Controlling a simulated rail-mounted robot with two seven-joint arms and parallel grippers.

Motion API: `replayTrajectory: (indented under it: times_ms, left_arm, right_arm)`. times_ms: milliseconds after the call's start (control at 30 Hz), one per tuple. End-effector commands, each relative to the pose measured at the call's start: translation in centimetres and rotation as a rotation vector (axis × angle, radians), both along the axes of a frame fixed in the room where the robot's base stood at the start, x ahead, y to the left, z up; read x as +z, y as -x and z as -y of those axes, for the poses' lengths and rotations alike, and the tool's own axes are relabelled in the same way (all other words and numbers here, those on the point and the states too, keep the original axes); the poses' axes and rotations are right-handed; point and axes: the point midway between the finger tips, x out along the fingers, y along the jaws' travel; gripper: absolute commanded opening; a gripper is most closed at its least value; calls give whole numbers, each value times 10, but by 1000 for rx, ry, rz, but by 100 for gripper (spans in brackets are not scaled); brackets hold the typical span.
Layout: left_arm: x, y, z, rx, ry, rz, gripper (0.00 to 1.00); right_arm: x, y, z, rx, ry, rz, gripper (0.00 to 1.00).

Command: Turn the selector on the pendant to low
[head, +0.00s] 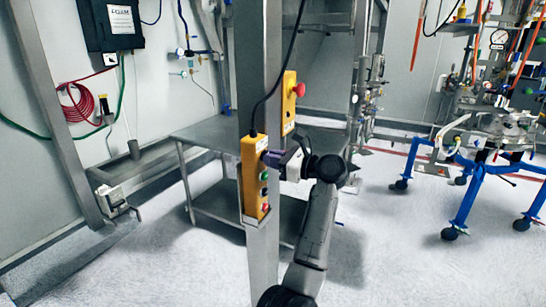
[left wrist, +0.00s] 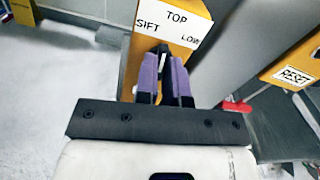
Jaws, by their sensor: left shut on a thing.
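The pendant (head: 252,188) is a yellow box with several coloured buttons, mounted upright on a steel post. In the left wrist view the pendant (left wrist: 195,12) has a white label (left wrist: 172,22) reading SIFT, TOP and LOW. My left gripper (head: 268,158) reaches the upper part of the pendant's face from the right. In the left wrist view its purple fingers (left wrist: 163,72) are shut on the black selector (left wrist: 163,50) just under the label. The fingers cover most of the selector, so I cannot tell its setting for sure. My right gripper is not in view.
A second yellow box (head: 288,105) with a red knob (head: 299,89) sits behind the post; its RESET label (left wrist: 294,76) shows in the left wrist view. A black cable (head: 284,70) hangs to the pendant. A steel table (head: 205,135) stands behind. A blue wheeled frame (head: 468,190) stands at right.

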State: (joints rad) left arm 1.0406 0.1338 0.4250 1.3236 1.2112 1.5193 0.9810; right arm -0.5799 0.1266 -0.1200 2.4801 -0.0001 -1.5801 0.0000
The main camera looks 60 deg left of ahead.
Motion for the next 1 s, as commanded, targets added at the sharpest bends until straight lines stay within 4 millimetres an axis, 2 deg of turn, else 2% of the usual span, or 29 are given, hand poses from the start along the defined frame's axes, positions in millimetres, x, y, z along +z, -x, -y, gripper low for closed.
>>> replayTrajectory:
  times_ms: [600, 1000]
  left_arm:
    - [3, 0, 0, -1, 299, -493, 0]
    - [2, 0, 0, 0, 435, -719, 0]
  right_arm:
    - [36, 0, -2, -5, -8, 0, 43]
    - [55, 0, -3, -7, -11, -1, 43]
